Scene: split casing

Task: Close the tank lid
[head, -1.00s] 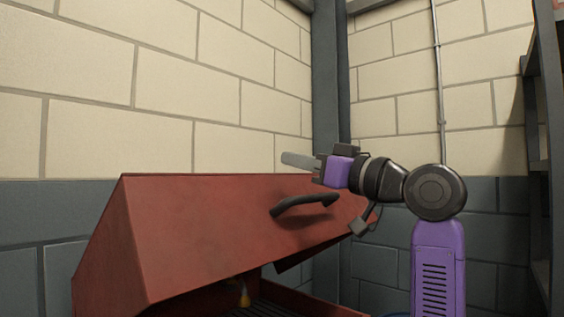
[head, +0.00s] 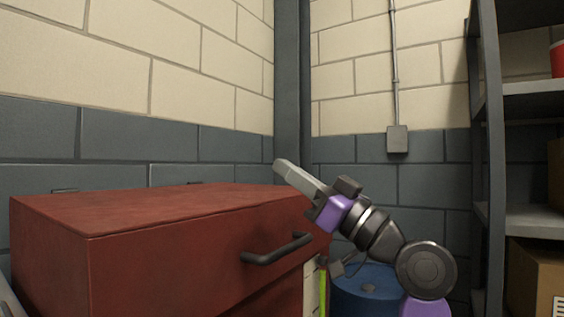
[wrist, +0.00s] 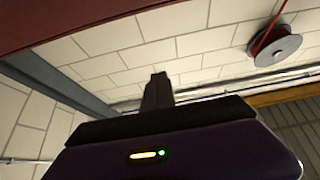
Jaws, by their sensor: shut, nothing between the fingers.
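The red tank lid (head: 150,255) is low, with its top close to level and a dark bar handle (head: 277,248) on its front face. A part of the red tank body (head: 285,297) shows below the lid's front edge. Much of the seam is out of frame, so I cannot tell whether the lid is fully seated. My gripper (head: 286,169) is shut and empty, pointing up and left near the lid's right end, above the handle. It also shows in the wrist view (wrist: 158,80), where a red edge, likely the lid's, crosses the upper left.
A blue drum (head: 365,290) stands right of the tank, behind my arm. A grey shelf rack (head: 492,150) with a cardboard box (head: 535,275) is at the far right. Block walls and a dark column (head: 292,80) are behind. A hose reel (wrist: 278,50) hangs overhead.

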